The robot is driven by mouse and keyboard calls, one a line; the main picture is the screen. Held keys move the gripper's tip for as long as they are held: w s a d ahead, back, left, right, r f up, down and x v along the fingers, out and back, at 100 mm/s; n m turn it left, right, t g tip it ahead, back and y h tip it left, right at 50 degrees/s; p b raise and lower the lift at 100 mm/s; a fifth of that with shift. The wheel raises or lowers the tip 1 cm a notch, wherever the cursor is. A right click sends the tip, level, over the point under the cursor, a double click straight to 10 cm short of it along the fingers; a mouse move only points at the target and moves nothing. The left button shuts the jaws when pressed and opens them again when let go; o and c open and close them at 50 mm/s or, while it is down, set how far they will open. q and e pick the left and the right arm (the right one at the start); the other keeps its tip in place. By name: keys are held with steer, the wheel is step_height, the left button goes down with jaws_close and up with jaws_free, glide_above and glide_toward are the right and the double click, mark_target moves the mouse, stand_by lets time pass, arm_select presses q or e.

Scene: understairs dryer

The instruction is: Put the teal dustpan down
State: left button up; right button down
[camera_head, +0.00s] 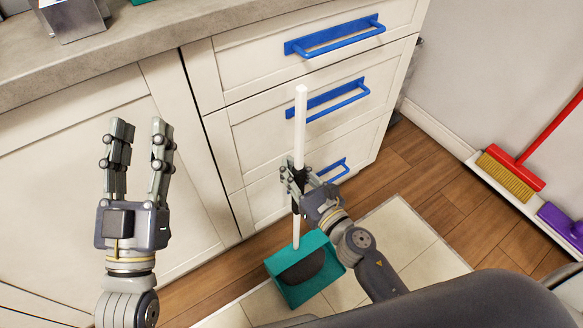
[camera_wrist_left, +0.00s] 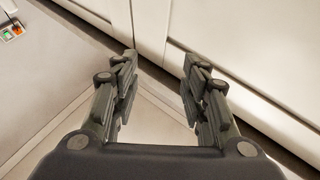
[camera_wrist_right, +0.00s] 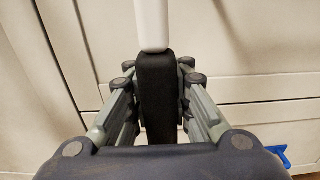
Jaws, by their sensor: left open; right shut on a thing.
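The teal dustpan (camera_head: 318,287) is at the lower middle of the head view, low over the pale tiled floor area. I cannot tell whether it touches the floor. Its long white handle (camera_head: 300,125) stands nearly upright and has a black grip. My right gripper (camera_head: 295,184) is shut on the handle at this grip. The right wrist view shows the black grip (camera_wrist_right: 158,95) between the fingers, with the white handle (camera_wrist_right: 152,25) above it. My left gripper (camera_head: 143,132) is open and empty in front of the cabinet; its spread fingers (camera_wrist_left: 160,85) show in the left wrist view.
Cream cabinets with drawers and blue handles (camera_head: 340,35) stand close behind both grippers, under a grey countertop (camera_head: 150,42). A red broom (camera_head: 512,168) and a purple item (camera_head: 560,222) are by the right wall. Wooden floor (camera_head: 420,160) lies clear between.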

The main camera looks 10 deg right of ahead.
arm_select(q)
steer(key=shift+s+r, duration=0.1)
steer(key=shift+r, duration=0.05)
arm_select(e)
steer(key=c, duration=1.4)
jaws_free()
steer(key=shift+c, duration=0.2)
arm_select(q)
steer(key=shift+s+r, duration=0.1)
steer(key=shift+r, duration=0.05)
